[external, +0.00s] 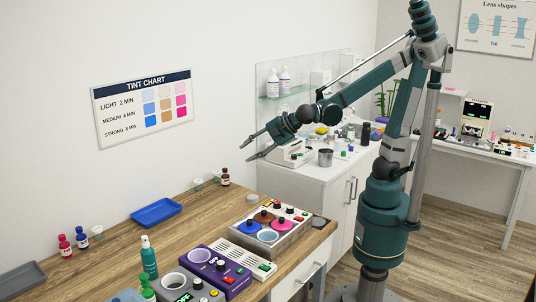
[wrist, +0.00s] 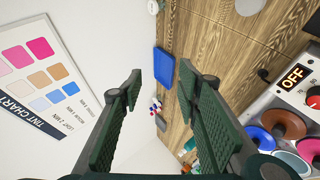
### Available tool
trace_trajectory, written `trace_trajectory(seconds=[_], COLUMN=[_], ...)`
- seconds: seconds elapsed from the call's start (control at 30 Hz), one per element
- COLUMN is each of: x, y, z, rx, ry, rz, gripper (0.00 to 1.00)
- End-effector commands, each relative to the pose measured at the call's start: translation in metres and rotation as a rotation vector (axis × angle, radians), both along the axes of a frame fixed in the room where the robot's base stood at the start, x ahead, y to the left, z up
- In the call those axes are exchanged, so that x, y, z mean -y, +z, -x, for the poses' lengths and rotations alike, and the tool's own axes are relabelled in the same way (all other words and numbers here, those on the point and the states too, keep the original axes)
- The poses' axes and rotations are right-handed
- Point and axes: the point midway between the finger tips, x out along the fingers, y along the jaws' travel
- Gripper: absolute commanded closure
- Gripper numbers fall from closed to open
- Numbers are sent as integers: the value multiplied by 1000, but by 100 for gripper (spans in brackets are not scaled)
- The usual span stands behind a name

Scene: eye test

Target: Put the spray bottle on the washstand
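A teal spray bottle (external: 149,262) with a pale nozzle stands upright on the wooden counter, at the lower left in the external view. A brighter green bottle (external: 147,289) stands just in front of it, cut by the frame's edge. The white cabinet (external: 305,195) with a glass panel behind it looks like the washstand. My gripper (external: 247,149) is in the air near the cabinet's left edge, well above and far from the spray bottle. In the wrist view my gripper (wrist: 160,86) is open and empty. I cannot clearly make out the spray bottle there.
Tint machines (external: 215,270) crowd the counter's front, with a dye unit (external: 290,234) at its right. The cabinet top holds a beige device (external: 292,154), a metal cup (external: 325,157) and clutter.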

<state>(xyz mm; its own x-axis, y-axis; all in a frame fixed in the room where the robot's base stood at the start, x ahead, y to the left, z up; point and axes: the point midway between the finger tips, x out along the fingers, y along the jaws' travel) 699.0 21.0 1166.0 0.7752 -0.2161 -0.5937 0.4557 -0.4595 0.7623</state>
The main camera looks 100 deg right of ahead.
Motion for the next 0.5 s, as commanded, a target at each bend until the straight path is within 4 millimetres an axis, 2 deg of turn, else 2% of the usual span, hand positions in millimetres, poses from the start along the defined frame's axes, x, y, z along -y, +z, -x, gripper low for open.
trace_trajectory(seconds=[0.1,0.5], x=[-13,-62], y=[5,13], z=[-28,-112], rx=[15,61], ry=[60,252], rz=[89,399], gripper=[67,67])
